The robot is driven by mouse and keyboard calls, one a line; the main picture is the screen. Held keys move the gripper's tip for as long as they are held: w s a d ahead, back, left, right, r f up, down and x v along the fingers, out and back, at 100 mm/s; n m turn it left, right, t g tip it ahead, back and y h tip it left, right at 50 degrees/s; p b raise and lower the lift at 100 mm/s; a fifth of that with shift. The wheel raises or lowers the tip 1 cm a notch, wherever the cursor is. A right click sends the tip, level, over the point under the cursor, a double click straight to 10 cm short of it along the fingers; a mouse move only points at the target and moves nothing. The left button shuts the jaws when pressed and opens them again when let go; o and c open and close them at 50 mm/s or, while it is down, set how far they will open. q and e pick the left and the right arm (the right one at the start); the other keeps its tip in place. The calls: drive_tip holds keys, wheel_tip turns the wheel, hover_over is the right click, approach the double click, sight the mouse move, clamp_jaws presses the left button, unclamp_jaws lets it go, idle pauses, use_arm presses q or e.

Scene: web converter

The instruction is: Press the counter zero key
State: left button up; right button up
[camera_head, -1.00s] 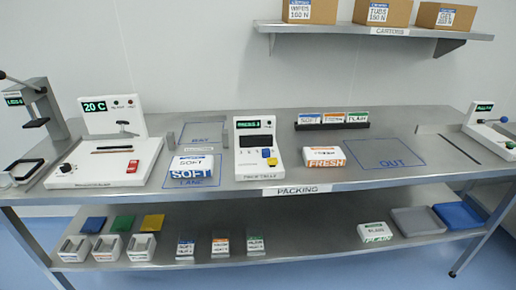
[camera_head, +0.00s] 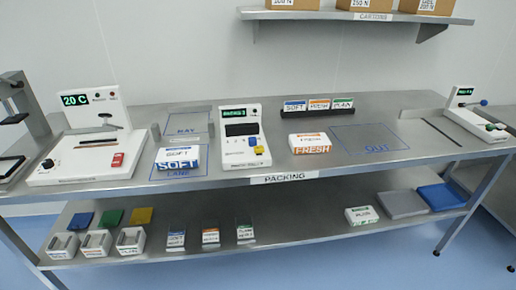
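The white counter (camera_head: 240,160) stands upright near the middle of the steel bench. It has a lit green display (camera_head: 233,114) and a dark window under it. A small blue key (camera_head: 252,141) and a larger yellow key (camera_head: 260,149) sit on its lower right face. The print on the keys is too small to read, so I cannot tell which is the zero key. Neither of my grippers is in view, and nothing covers the counter.
A SOFT pack (camera_head: 178,158) lies left of the counter, and a FRESH pack (camera_head: 310,144) lies to its right. A white sealer (camera_head: 80,160) stands at left. The OUT area (camera_head: 370,138) is empty.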

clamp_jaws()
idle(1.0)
